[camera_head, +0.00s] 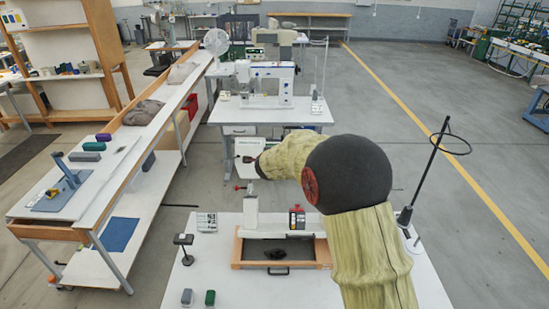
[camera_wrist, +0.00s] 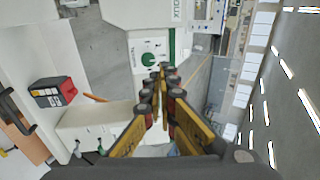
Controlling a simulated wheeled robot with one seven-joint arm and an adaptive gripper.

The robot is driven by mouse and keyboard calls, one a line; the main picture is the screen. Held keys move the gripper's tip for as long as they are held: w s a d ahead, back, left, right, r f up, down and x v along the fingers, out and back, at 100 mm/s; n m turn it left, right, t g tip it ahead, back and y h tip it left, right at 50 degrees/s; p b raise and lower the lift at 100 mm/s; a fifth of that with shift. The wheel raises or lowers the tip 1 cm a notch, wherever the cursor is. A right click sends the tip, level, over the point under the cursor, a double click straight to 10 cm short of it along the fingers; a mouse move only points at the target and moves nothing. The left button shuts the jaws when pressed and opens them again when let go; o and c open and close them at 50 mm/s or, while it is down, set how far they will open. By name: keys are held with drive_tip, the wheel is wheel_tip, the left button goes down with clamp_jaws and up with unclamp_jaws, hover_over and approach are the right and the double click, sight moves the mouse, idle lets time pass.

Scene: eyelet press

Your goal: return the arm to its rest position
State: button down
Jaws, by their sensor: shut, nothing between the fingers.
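My arm crosses the right of the head view over the near table, its sleeve pale yellow-green and its elbow joint dark. My gripper (camera_head: 248,160) is at the end of the arm, left of the elbow, small and partly hard to make out. In the wrist view the two yellow fingers of my gripper (camera_wrist: 163,76) come together at their dark tips, shut and empty. The gripper is above the far side of the near table, apart from the things on it.
The near table (camera_head: 220,261) bears an upright pale press (camera_head: 251,207), a red-and-black box (camera_head: 297,217), also in the wrist view (camera_wrist: 55,91), and an open wooden drawer (camera_head: 324,253). A thin stand with a ring (camera_head: 434,165) rises at right. A sewing machine (camera_head: 265,80) stands beyond.

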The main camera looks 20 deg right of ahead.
drive_tip(key=s+a+f+n+g+y, duration=0.1)
drive_tip(key=s+a+f+n+y, duration=0.35)
drive_tip(key=a+n, duration=0.2)
drive_tip(key=s+a+f+n+g+y+b, duration=0.25)
drive_tip(key=s+a+n, duration=0.4)
drive_tip(key=s, duration=0.55)
drive_tip(key=s+d+f+n+g+h+b, duration=0.1)
drive_tip(key=s+n+b, duration=0.3)
drive_tip(key=s, duration=1.4)
drive_tip(key=s+d+f+n+g+h+b, duration=0.1)
drive_tip(key=s+d+f+n+b, duration=0.2)
drive_tip(key=s+b, duration=1)
drive_tip(key=s+d+n, duration=0.1)
drive_tip(key=s, duration=0.4)
drive_tip(key=shift+f+n+h, duration=0.15)
drive_tip(key=shift+n+h, duration=0.15)
drive_tip(key=shift+n, duration=0.1)
drive_tip(key=c, duration=2.6)
unclamp_jaws()
